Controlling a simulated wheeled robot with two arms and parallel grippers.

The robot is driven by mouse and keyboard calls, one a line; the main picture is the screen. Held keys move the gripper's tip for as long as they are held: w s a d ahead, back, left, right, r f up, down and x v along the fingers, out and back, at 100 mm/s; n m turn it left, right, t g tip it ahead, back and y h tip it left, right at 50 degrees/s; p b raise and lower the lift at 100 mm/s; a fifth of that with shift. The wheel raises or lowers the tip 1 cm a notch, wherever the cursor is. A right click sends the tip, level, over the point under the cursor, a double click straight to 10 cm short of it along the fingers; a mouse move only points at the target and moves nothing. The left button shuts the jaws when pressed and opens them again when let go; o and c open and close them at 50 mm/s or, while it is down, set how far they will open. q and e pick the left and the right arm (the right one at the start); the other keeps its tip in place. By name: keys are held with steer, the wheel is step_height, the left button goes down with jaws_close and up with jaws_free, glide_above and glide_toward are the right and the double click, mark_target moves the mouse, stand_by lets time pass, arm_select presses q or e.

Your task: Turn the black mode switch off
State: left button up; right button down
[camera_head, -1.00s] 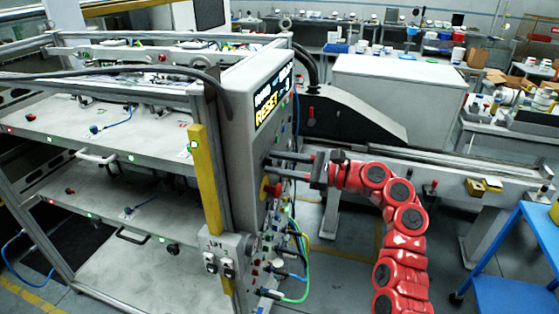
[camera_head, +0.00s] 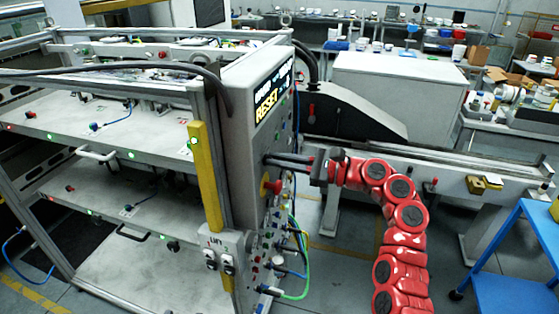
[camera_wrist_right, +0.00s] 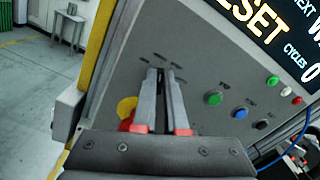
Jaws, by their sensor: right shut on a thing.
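My right gripper (camera_head: 268,158) reaches from the right to the grey control panel (camera_head: 245,135) on the end of the rack. In the right wrist view its two fingers (camera_wrist_right: 160,74) point at the panel face and are shut with their tips close together. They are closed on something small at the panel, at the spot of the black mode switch. The switch itself is hidden by the fingertips, so its setting cannot be seen. My left gripper is not in view.
A red knob on a yellow disc (camera_head: 272,186) sits just below the fingers. Green (camera_wrist_right: 214,98) and blue (camera_wrist_right: 239,113) buttons lie to the right in the wrist view. Cables (camera_head: 297,240) hang from the lower panel. A blue cart (camera_head: 505,250) stands at right.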

steer(key=n+b, duration=0.2)
steer(key=n, duration=0.1)
steer(key=n+b, duration=0.1)
steer(key=n, duration=0.1)
steer(key=shift+s+f, duration=0.2)
steer(key=shift+f, duration=0.1)
steer(key=shift+n+b, duration=1.15)
steer(key=shift+n, duration=0.55)
steer(key=c, duration=1)
jaws_free()
steer(key=shift+o, duration=0.2)
steer(key=shift+s, duration=0.1)
steer(key=b+v, duration=0.3)
steer(key=v, duration=1.4)
steer(key=shift+d+b, duration=0.15)
steer(key=shift+b, duration=0.15)
